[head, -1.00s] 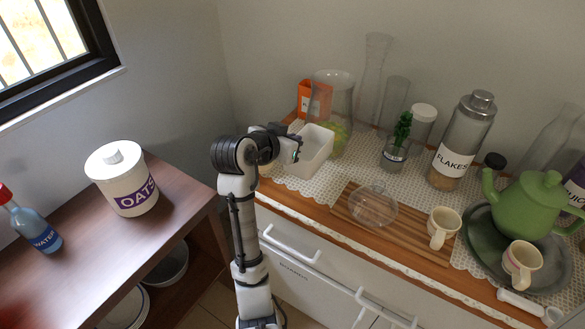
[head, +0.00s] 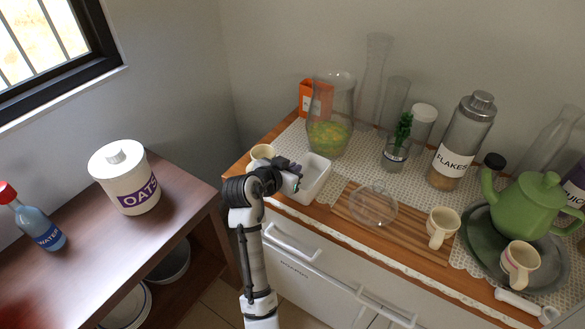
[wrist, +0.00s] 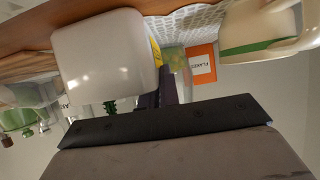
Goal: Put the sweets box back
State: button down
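An open-topped white box (head: 318,180), the likely sweets box, is at the left front of the counter, near its front edge. In the wrist view the white box (wrist: 105,60) fills the upper left, with a yellow patch on its edge and no readable name. My gripper (head: 297,177) is at the box's left side. Its purplish fingers (wrist: 158,92) meet the box's edge, and it appears shut on the box wall. The fingertips are partly hidden. I cannot tell whether the box's base touches the counter.
A glass jar with green and yellow contents (head: 329,135) and an orange box (head: 306,98) stand behind. A cup (head: 262,152) is close behind my wrist. A glass lid (head: 373,205) lies on the striped board (head: 407,231) to the right. The lace mat (head: 296,140) has bare room behind the box.

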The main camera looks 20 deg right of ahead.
jog(key=shift+f, duration=0.2)
jog(key=c, duration=1.6)
grip_release()
jog(key=shift+c, duration=0.2)
jog(key=shift+r, duration=0.1)
jog(key=shift+r, duration=0.2)
jog(key=b+v, duration=0.1)
jog(key=v, duration=1.1)
jog(key=shift+b, duration=0.35)
